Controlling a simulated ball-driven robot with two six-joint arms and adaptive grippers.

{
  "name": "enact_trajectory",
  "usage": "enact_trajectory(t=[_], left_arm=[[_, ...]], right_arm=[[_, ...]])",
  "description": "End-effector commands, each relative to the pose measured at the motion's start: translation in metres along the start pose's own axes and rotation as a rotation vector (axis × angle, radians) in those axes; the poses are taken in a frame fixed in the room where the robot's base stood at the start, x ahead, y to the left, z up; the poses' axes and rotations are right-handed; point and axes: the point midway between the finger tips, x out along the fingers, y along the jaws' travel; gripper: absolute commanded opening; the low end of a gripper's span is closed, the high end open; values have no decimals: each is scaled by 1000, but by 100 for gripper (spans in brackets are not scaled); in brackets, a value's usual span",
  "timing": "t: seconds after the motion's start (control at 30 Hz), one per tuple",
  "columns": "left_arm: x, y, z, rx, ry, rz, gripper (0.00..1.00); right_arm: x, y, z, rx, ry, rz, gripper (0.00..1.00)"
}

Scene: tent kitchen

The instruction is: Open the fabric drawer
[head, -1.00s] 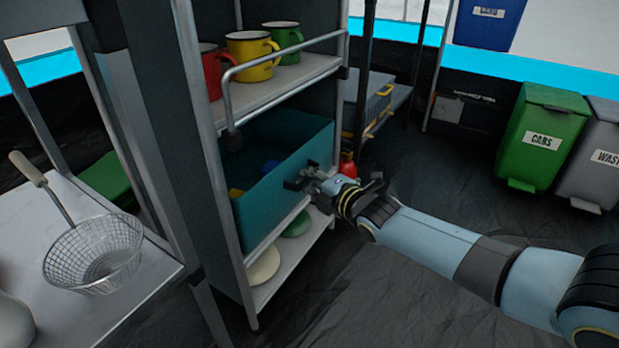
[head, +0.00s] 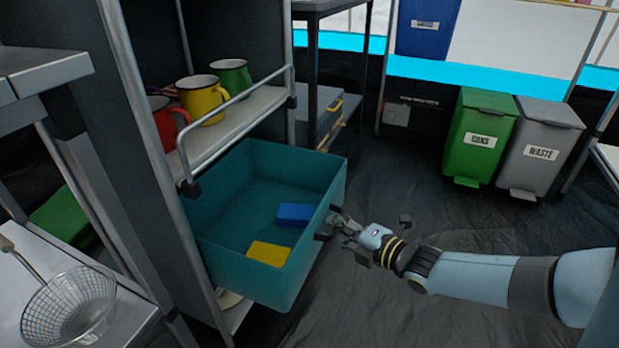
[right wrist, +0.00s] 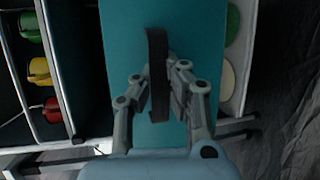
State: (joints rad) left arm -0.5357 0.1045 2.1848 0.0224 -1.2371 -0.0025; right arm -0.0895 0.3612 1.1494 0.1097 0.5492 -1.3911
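The teal fabric drawer (head: 315,245) sticks well out of the shelf unit in the head view, its inside in sight. A blue block (head: 294,214) and a yellow block (head: 268,254) lie on its floor. My right gripper (head: 340,229) is at the drawer's front, shut on the dark strap handle. In the right wrist view the black handle (right wrist: 157,45) runs between the two fingers (right wrist: 159,95), against the teal front (right wrist: 125,30). My left gripper is not in view.
Red, yellow (head: 203,99) and green mugs stand on the shelf above, behind a metal rail (head: 240,98). A wire basket (head: 70,310) sits on the left table. Green (head: 478,140) and grey bins stand at the back right. The dark floor right of the drawer is mostly clear.

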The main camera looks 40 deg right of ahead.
Motion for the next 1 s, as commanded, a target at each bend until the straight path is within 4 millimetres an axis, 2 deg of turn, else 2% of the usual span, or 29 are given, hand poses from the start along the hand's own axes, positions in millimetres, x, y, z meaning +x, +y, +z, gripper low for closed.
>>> enact_trajectory(t=[0.2,0.4,0.87,1.0], left_arm=[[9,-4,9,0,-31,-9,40],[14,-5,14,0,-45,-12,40],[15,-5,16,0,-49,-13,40],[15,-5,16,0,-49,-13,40]], right_arm=[[-33,-6,14,-3,2,3,0],[-48,-10,20,-2,2,6,0],[-53,-12,21,-2,2,4,0],[-53,-12,22,-1,2,4,19]])
